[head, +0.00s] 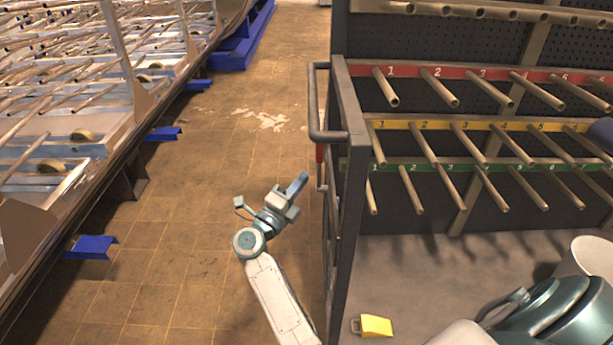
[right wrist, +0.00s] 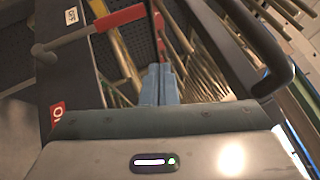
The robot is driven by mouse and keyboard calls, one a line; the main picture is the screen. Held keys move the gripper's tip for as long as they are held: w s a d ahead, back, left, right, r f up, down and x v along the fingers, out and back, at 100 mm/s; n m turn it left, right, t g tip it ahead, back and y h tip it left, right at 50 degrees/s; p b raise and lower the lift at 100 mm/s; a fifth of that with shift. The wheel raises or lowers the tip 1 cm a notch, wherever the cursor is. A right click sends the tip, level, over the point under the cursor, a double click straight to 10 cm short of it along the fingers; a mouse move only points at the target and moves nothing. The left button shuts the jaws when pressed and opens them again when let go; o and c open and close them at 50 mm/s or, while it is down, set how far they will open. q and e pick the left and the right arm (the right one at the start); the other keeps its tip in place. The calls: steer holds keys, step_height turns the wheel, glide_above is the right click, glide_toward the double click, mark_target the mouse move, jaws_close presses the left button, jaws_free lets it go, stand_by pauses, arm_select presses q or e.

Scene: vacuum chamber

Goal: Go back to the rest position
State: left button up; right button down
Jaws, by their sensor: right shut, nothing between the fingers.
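My right gripper (head: 298,185) has blue fingers and is shut with nothing between them. In the head view it is near the middle, just left of the dark rack frame, below the frame's bent handle bar. Its pale arm comes up from the bottom edge. In the right wrist view its shut fingers (right wrist: 159,84) point toward the rack, and whether they touch it cannot be told. My left gripper is not in view.
A rack (head: 345,170) with red, yellow and green numbered rows of pegs stands right. A yellow object (head: 376,326) and a white container (head: 590,260) are at its base. A long metal structure with blue feet (head: 92,246) stands left. Tiled floor (head: 190,200) between is clear.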

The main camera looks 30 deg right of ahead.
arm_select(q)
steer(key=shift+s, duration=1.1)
